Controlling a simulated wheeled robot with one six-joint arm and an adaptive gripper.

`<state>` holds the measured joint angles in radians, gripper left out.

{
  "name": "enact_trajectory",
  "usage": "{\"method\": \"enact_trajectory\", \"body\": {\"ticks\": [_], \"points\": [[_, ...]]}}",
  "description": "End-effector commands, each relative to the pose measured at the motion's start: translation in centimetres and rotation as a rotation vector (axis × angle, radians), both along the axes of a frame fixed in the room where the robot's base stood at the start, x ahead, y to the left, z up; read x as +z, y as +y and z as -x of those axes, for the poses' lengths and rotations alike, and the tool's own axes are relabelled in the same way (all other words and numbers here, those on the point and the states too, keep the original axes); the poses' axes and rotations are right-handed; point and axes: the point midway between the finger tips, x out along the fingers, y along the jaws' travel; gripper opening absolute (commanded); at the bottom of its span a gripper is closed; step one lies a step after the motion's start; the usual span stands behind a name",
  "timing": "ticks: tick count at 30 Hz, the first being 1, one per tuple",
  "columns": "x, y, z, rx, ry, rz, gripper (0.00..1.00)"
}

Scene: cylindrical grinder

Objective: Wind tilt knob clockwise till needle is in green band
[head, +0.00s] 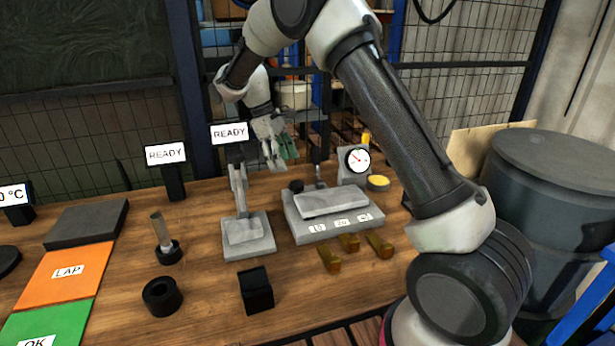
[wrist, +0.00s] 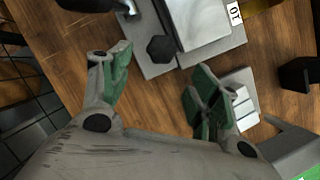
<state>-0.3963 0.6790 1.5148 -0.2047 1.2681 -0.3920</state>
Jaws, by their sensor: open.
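The black tilt knob (head: 296,186) sits at the left back corner of a grey block (head: 325,228) with a tilted plate on top. The knob also shows in the wrist view as a black hexagonal shape (wrist: 162,50). A round dial (head: 357,159) with a white face and a red needle stands behind the block; I cannot make out a green band. My gripper (head: 278,152) is open above the back of the table, up and left of the knob in the head view. In the wrist view, its green-padded fingers (wrist: 160,88) are apart and empty, with the knob beyond the gap.
A grey stand (head: 248,236) with an upright arm is left of the block. Several brass pieces (head: 349,243) lie in front of it, and a yellow-topped disc (head: 378,182) lies at right. Two READY signs (head: 166,154) stand behind.

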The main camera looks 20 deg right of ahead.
Motion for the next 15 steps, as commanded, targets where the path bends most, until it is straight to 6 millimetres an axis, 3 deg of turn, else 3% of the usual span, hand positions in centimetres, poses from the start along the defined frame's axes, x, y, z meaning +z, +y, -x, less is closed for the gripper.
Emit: {"method": "enact_trajectory", "body": {"ticks": [5,15], "points": [[0.1,-0.5,0.4,0.065,0.04,0.004,0.62],[-4.7,-2.2,1.6,0.067,0.043,0.003,0.62]]}}
